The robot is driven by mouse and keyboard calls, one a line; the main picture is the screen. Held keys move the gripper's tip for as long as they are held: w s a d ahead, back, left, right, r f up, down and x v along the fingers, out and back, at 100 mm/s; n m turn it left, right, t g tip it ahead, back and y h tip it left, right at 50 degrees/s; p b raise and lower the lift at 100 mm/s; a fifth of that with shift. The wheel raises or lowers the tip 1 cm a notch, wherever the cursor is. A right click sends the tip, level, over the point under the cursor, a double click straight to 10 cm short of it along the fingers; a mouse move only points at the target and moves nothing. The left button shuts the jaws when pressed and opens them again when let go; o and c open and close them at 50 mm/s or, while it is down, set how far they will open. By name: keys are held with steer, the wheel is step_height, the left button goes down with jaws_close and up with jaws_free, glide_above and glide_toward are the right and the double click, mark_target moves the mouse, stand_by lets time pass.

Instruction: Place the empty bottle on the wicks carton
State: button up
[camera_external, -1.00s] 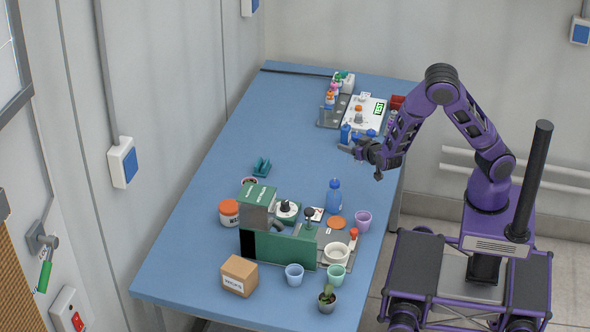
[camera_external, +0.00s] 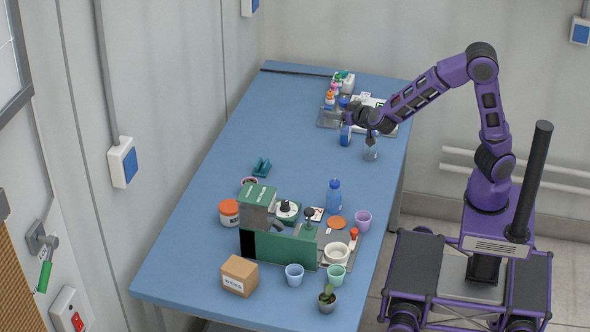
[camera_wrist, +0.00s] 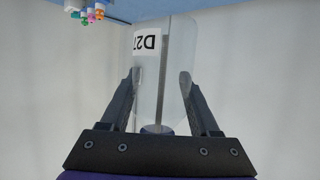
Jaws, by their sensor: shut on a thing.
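My gripper (camera_external: 368,131) is shut on a clear bottle (camera_external: 371,151) near the right edge of the blue table; the bottle hangs below the fingers. In the wrist view my gripper (camera_wrist: 160,100) has one finger on each side of the clear bottle (camera_wrist: 150,55), which looks empty and bears a white label reading "D27", seen upside down. I cannot tell whether the bottle's base touches the table. The wicks carton (camera_external: 239,276), a small brown box with a white label, stands at the table's near left, far from my gripper.
A blue bottle (camera_external: 334,196) stands beyond the purple cup (camera_external: 363,220). The table's middle left is clear.

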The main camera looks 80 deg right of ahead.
steer(key=w+a+n+t+y, duration=0.1)
steer(key=w+a+n+y, duration=0.2)
steer(key=a, duration=0.8)
steer(key=w+a+r+n+t+y, duration=0.1)
steer(key=w+a+n+y, duration=0.2)
steer(key=w+a, duration=0.5)
steer(key=w+a+r+n+t+y+b, duration=0.1)
steer(key=w+a, duration=0.5)
steer(key=a, duration=0.8)
steer(key=shift+a+n+y, duration=0.25)
steer(key=shift+n+y, duration=0.65)
steer(key=shift+y, duration=0.4)
steer(key=s+a+f+n+y, duration=0.1)
steer(key=a+n+y, duration=0.1)
steer(key=a, duration=0.7)
steer(key=a+f+n+y, duration=0.2)
steer(key=a, duration=0.7)
steer(key=b, duration=0.1)
glide_above(237, 273)
step_height(237, 273, down, 10)
steer(key=shift+g+y, duration=0.3)
steer(key=shift+f+b, duration=0.45)
steer(key=shift+f, duration=2.25)
steer(key=o, duration=1.3)
steer(key=shift+r, duration=0.1)
steer(key=shift+o, duration=0.2)
steer(key=shift+r, duration=0.15)
